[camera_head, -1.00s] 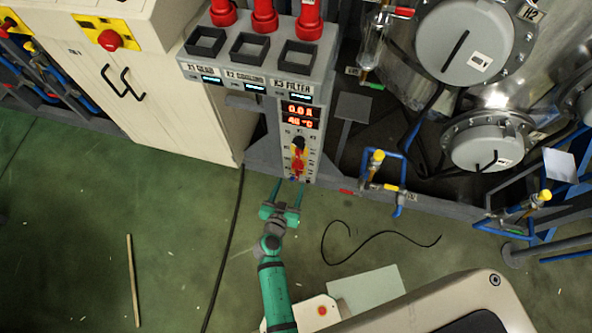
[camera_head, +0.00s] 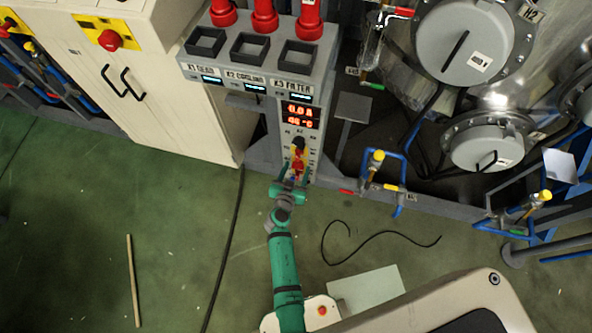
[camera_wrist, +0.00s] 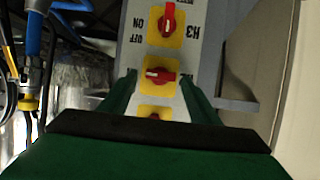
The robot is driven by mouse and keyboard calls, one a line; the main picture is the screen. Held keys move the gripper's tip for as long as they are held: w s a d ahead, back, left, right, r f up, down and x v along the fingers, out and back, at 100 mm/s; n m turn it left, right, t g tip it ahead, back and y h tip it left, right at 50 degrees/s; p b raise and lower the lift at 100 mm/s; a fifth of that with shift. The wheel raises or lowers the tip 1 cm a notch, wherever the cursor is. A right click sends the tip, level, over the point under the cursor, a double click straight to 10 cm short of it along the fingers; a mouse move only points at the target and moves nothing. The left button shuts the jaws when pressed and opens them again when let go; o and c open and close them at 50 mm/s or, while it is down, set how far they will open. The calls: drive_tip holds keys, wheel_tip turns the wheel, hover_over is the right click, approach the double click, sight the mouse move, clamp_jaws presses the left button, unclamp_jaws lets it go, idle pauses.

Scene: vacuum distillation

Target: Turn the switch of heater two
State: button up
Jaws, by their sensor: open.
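The switch panel (camera_head: 313,140) on the grey column carries a black knob and red switches on yellow plates. In the wrist view, a red switch (camera_wrist: 160,75) lies between my fingertips, its handle roughly sideways. Another red switch (camera_wrist: 168,18), its handle roughly upright, sits above it beside an upside-down H3 label (camera_wrist: 191,31). A third yellow plate (camera_wrist: 155,112) is partly hidden below by my gripper. I cannot read a label for the middle switch. My gripper (camera_head: 292,179) is open at the lower panel, one finger on each side of the middle switch; contact is unclear.
A cream cabinet (camera_head: 150,90) stands left of the column. Blue pipes with yellow valves (camera_head: 378,156) and metal vessels (camera_head: 480,145) stand to the right. A black cable (camera_head: 375,238) lies on the green floor, which is otherwise mostly open.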

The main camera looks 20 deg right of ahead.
drive_tip(key=c, duration=1.1)
drive_tip(key=shift+o, duration=0.2)
drive_tip(key=shift+a+n+h, duration=0.1)
drive_tip(key=shift+n+h, duration=0.2)
drive_tip(key=shift+w+a+n+g+h, duration=0.15)
drive_tip(key=shift+n+g+h, duration=0.15)
drive_tip(key=shift+n, duration=0.2)
drive_tip(key=shift+w+a+n+g+h, duration=0.1)
drive_tip(key=shift+n+g+h, duration=0.15)
drive_tip(key=shift+n, duration=0.25)
drive_tip(key=n+h, duration=0.2)
drive_tip(key=n, duration=0.1)
drive_tip(key=shift+w+a+f+g, duration=0.15)
drive_tip(key=shift+a+g, duration=0.05)
drive_tip(key=shift+g, duration=0.05)
drive_tip(key=n+h, duration=0.2)
drive_tip(key=n, duration=0.1)
drive_tip(key=shift+w+a+f+n, duration=0.1)
drive_tip(key=shift+a+f+n, duration=0.05)
drive_tip(key=shift+f+n, duration=0.15)
drive_tip(key=n+h, duration=0.1)
drive_tip(key=n, duration=0.1)
drive_tip(key=n+h, duration=0.1)
drive_tip(key=n, duration=0.1)
drive_tip(key=shift+f, duration=0.35)
